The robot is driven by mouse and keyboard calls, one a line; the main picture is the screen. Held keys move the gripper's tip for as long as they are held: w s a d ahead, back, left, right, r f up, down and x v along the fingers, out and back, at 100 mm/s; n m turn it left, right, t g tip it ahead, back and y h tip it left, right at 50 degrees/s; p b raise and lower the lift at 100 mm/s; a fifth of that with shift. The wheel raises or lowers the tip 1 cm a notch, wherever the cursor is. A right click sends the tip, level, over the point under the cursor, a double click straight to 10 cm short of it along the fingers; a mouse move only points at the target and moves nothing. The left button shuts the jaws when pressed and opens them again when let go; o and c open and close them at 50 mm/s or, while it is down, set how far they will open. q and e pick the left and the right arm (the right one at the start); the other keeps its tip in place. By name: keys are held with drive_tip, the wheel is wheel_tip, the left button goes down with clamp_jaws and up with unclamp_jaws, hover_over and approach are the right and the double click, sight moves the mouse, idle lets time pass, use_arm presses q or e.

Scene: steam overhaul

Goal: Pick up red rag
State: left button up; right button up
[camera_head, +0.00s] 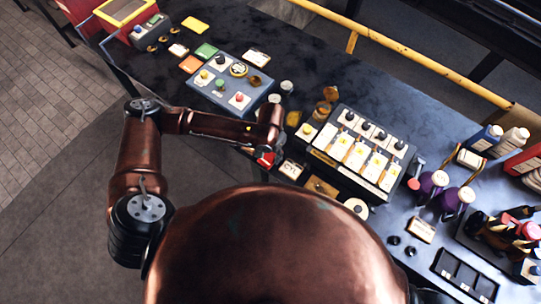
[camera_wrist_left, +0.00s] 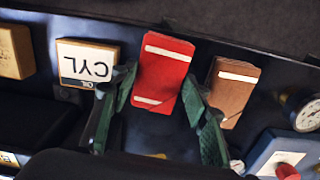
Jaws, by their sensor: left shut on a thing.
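The red rag (camera_wrist_left: 164,70) is a flat red folded block with pale stripes at both ends. In the left wrist view it sits between the two dark green fingers of my left gripper (camera_wrist_left: 161,103), which is shut on it. In the head view a small bit of the rag (camera_head: 266,159) shows below the end of my left arm, close to the bench's near edge. The arm hides the fingers there. From these views I cannot tell whether the rag touches the bench top. My right gripper is not in view.
A white block marked CYL (camera_wrist_left: 86,64) lies left of the rag and a brown rag-like block (camera_wrist_left: 232,88) right of it. A blue-grey button box (camera_head: 228,84) and a switch panel (camera_head: 356,150) stand on the dark bench. A yellow rail (camera_head: 430,65) runs behind.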

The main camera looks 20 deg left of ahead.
sight(271, 155)
use_arm(q)
drive_tip(key=shift+r, duration=0.15)
drive_tip(key=shift+r, duration=0.3)
wheel_tip(271, 155, up, 2)
drive_tip(key=shift+r, duration=0.1)
drive_tip(key=s+r+p, duration=1)
drive_tip(key=s, duration=0.4)
drive_tip(key=shift+d, duration=0.3)
